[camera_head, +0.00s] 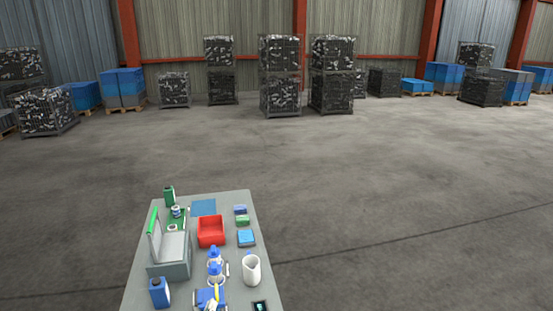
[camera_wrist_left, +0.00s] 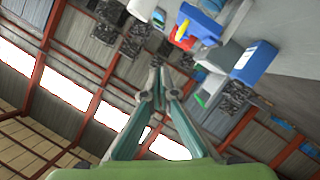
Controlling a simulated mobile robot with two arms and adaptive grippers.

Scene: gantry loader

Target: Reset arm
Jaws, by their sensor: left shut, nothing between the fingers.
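My left gripper (camera_wrist_left: 158,75) shows in the left wrist view. Its two green-grey fingers run up from the green palm and meet at the tips, with nothing between them. The view is strongly tilted, with the hall roof and walls behind the fingers. The fingertips appear clear of any object. I cannot make out either gripper in the head view.
Stacked cages (camera_head: 281,75) stand far back. Open floor (camera_head: 400,200) lies between.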

